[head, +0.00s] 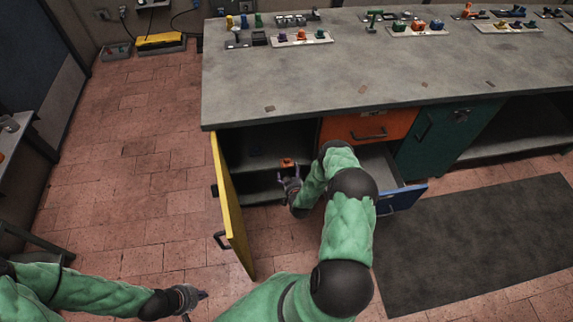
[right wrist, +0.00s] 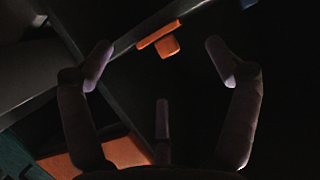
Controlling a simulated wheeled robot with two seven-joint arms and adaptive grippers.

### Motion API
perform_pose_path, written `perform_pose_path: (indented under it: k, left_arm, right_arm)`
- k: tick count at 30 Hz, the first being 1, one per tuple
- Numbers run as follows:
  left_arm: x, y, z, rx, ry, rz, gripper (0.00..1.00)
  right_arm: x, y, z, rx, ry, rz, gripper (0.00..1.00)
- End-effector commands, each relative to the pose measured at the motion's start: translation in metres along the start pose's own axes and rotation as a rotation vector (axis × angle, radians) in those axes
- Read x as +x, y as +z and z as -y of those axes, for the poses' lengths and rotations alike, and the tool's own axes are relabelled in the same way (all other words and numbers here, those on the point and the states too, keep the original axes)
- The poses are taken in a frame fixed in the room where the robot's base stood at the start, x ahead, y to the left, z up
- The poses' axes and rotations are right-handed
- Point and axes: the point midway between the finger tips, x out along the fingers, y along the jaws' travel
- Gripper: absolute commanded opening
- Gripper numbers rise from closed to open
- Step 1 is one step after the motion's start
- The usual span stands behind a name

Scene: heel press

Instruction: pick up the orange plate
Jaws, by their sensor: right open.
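The small orange plate (head: 286,162) is inside the open cabinet under the workbench, at the edge of a dark shelf. In the right wrist view, the orange plate (right wrist: 158,34) shows beyond the fingers, with a small orange block-like part below it. My right gripper (head: 289,179) reaches into the cabinet just in front of the plate. In the right wrist view, my right gripper (right wrist: 158,62) is open and empty, its fingers spread and apart from the plate. My left gripper (head: 197,304) is low at the left over the floor, its fingers apart, holding nothing visible.
A yellow cabinet door (head: 231,205) stands open left of my right arm. An orange drawer front (head: 368,125) and a pulled-out blue drawer (head: 402,196) are on the right. The workbench top (head: 300,85) carries several small coloured parts at the back. A dark mat (head: 480,240) lies right.

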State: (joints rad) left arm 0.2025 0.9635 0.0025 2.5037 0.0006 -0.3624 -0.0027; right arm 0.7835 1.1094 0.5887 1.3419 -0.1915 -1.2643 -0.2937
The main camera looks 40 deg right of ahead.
Motion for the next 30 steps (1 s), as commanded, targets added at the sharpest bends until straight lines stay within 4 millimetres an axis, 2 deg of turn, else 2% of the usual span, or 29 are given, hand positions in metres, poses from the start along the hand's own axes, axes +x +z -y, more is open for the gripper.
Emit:
perform_pose_path:
  k: [8, 18, 27, 30]
  left_arm:
    - [0.01, -0.001, 0.004, 0.0, 0.0, 0.0, 0.0]
    - [0.032, -0.001, 0.011, 0.0, 0.0, 0.0, 0.0]
    - [0.032, -0.001, 0.011, 0.0, 0.0, 0.0, 0.0]
    - [0.032, -0.001, 0.011, 0.0, 0.0, 0.0, 0.0]
  right_arm:
    - [0.02, 0.0, 0.001, 0.001, 0.0, -0.002, 0.88]
    - [0.059, -0.002, 0.002, 0.001, -0.001, 0.001, 0.88]
    - [0.062, -0.004, 0.001, 0.002, -0.001, 0.001, 0.88]
    - [0.062, -0.004, 0.001, 0.002, -0.001, 0.001, 0.6]
